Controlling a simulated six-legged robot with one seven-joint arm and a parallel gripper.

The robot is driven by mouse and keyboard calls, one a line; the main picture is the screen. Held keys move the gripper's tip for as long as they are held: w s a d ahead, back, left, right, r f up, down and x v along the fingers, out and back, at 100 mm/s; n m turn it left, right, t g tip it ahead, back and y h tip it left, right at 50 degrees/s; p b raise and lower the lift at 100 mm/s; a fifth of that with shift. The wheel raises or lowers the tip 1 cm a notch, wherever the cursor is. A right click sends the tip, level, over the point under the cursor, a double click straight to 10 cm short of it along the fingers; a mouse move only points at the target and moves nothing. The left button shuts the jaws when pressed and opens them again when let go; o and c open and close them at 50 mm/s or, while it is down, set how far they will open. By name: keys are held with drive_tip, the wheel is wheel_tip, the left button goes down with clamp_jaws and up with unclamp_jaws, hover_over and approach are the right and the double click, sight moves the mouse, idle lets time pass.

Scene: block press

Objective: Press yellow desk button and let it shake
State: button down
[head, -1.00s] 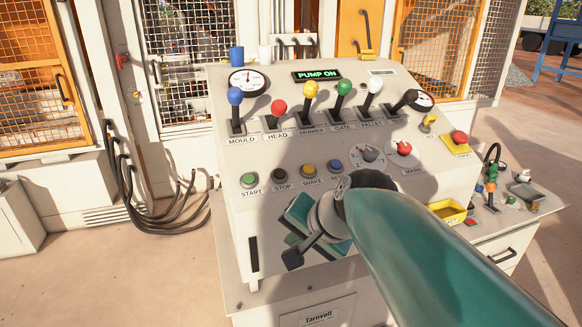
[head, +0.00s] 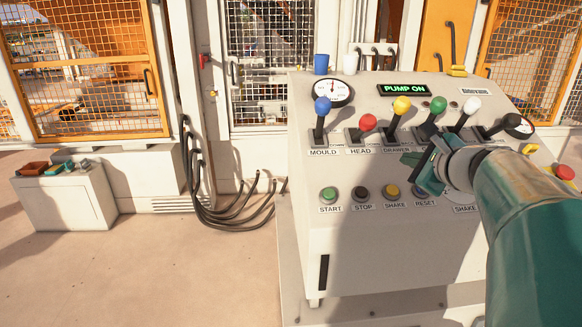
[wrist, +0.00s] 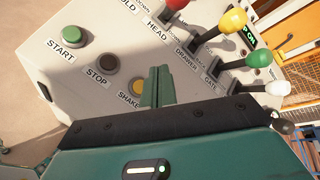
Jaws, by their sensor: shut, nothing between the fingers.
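The yellow SHAKE button (head: 391,191) sits on the sloped desk panel (head: 300,240), between the STOP button (head: 361,193) and the RESET button (head: 421,191). My gripper (head: 414,160) is shut and empty, above and a little right of the yellow button in the head view, apart from it. In the wrist view the yellow button (wrist: 137,88) shows just left of my shut fingers (wrist: 157,82), partly close to their edge. The green START button (wrist: 75,37) is at upper left there.
A row of levers stands behind my gripper: blue (head: 321,105), red (head: 367,122), yellow (head: 401,105), green (head: 437,105) and white (head: 471,105). The display (head: 404,89) reads PUMP ON. Cables (head: 225,215) lie at left.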

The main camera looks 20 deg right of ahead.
sight(391, 186)
drive_tip(key=shift+s+d+r, duration=0.1)
drive_tip(key=shift+s+d, duration=0.15)
drive_tip(key=shift+d, duration=0.05)
drive_tip(key=shift+s+d, duration=0.1)
drive_tip(key=shift+s, duration=0.05)
drive_tip(key=shift+w+d+f, duration=0.15)
drive_tip(key=shift+w+f, duration=0.45)
drive_tip(key=shift+f, duration=0.75)
drive_tip(key=shift+w+d+f, duration=0.1)
drive_tip(key=shift+w+f, duration=0.55)
drive_tip(key=shift+f, duration=0.7)
drive_tip(key=shift+w+d+f, duration=0.15)
drive_tip(key=shift+w+f, duration=0.45)
drive_tip(key=shift+f, duration=0.75)
drive_tip(key=shift+w+f, duration=0.2)
drive_tip(key=shift+f, duration=0.15)
drive_tip(key=shift+w+d+f, duration=0.1)
drive_tip(key=shift+w+f, duration=0.05)
drive_tip(key=shift+f, duration=0.35)
drive_tip(key=shift+r, duration=0.1)
drive_tip(key=shift+s+r, duration=0.35)
drive_tip(key=shift+r, duration=0.4)
